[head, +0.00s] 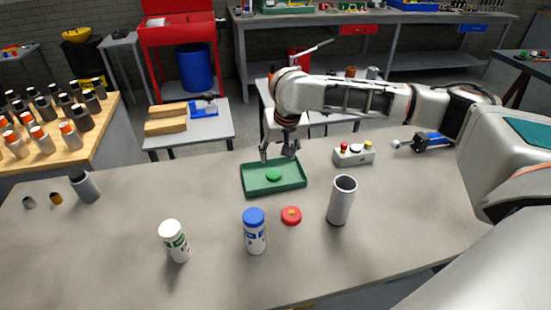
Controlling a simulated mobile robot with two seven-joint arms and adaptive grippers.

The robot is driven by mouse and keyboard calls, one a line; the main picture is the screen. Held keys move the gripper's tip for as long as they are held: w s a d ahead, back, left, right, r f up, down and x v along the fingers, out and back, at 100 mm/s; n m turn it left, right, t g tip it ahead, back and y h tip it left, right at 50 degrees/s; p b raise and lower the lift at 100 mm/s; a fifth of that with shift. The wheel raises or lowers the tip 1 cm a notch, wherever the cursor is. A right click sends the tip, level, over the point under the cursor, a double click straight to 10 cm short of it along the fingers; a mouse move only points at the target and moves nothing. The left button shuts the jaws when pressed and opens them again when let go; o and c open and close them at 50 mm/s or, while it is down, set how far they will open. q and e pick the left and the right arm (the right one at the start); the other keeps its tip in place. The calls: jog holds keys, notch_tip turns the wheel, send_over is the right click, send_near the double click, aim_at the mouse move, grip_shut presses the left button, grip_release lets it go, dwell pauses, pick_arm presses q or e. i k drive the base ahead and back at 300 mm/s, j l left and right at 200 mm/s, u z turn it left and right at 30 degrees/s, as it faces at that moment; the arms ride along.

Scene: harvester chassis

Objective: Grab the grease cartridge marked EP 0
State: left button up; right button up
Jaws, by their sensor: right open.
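Two cartridge-like canisters stand upright on the grey table. One is white with a green band and white cap (175,242). The other is white and blue with a blue cap (254,232). Their print is too small to read, so I cannot tell which is marked EP 0. My right gripper (279,154) is open and empty, pointing down over the back part of the green tray (290,186). It is behind both canisters and apart from them. My left gripper is out of view.
A green disc (273,175) lies in the tray. A red cap (291,215) and a tall grey cylinder (341,202) stand right of the blue canister. A button box (354,155) is behind. A grey bottle (84,187) stands at left. The front left table is clear.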

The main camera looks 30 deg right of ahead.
aim_at(170, 232)
jog(key=k, duration=1.5)
